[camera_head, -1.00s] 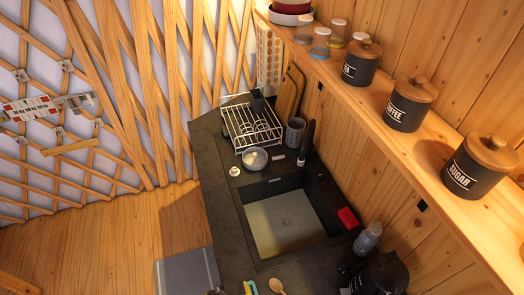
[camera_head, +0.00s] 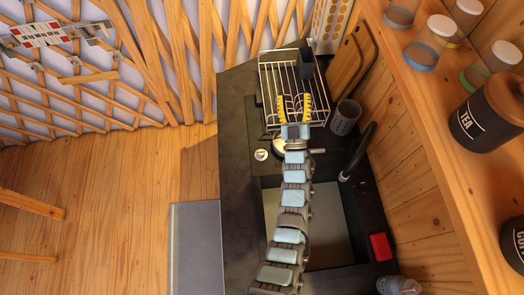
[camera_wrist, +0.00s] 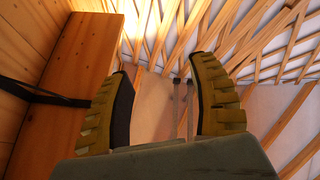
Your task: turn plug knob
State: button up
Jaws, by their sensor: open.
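A small round pale knob (camera_head: 261,154) sits flat on the dark counter, left of the sink's far end, in the head view. I take it as the plug knob; its markings are too small to read. My gripper (camera_head: 295,98) has its two yellow fingers spread, empty, beyond and right of the knob, near the front of the dish rack. The wrist view shows the open fingers (camera_wrist: 160,68) with nothing between them; the knob is not visible there. My arm covers part of the sink (camera_head: 330,225).
A wire dish rack (camera_head: 270,80) stands behind the knob. A grey utensil cup (camera_head: 345,117), black faucet (camera_head: 357,153) and red sponge (camera_head: 380,246) lie right. A wooden shelf (camera_head: 425,95) overhangs the right side.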

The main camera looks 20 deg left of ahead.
jog(key=w+d+f+m+g+h+b, duration=0.15)
jog(key=w+h, duration=0.35)
jog(key=w, duration=0.6)
jog(key=w+d+m+g+h, duration=0.1)
jog(key=w+m+g+h, duration=0.25)
jog(key=w, duration=0.65)
jog(key=m+g+h+b, duration=0.2)
jog(key=m+g, duration=0.5)
jog(key=g, duration=1)
send_over(262, 151)
notch_tip(262, 151, down, 12)
notch_tip(262, 151, down, 13)
jog(key=shift+s+d+r, duration=0.1)
jog(key=shift+f, duration=2.4)
